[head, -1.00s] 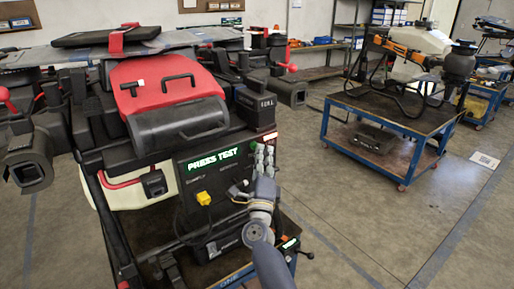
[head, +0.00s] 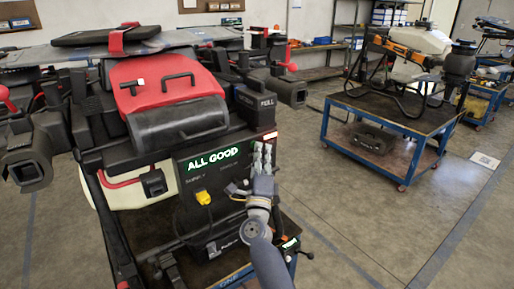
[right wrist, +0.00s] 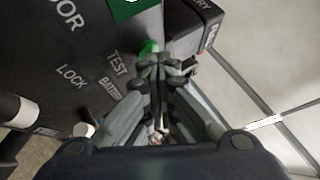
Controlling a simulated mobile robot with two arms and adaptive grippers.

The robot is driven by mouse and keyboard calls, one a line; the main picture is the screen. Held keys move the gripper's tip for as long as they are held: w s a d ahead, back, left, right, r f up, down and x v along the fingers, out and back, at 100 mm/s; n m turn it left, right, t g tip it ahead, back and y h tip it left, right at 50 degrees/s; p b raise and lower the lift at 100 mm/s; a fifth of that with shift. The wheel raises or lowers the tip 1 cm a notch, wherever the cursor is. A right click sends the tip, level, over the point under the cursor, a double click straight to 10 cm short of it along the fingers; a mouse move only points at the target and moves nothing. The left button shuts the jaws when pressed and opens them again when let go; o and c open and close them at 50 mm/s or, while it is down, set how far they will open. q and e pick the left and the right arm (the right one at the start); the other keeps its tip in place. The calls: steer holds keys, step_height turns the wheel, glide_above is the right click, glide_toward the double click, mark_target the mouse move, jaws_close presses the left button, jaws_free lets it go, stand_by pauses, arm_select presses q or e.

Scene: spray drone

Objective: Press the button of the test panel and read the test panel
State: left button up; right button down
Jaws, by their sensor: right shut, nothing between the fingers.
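The test panel (head: 190,172) is the dark face on the front of the drone. Its lit display (head: 213,158) reads "ALL GOOD" in white on green. In the right wrist view, a green-lit button (right wrist: 149,47) sits near the word "TEST". My right gripper (head: 262,158) is shut and empty in front of the panel's right side; in the right wrist view its fingertips (right wrist: 165,66) are at the green button, partly covering it. I cannot tell whether they touch it. My left gripper is not in view.
A yellow plug (head: 203,198) with a black cable is on the panel, left of my right gripper. A box marked "FULL" (head: 267,103) is above right.

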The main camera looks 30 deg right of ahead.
stand_by(0.6)
steer(key=shift+s, duration=0.45)
steer(key=s+p, duration=0.2)
steer(key=s, duration=0.4)
steer(key=shift+d, duration=0.25)
stand_by(0.7)
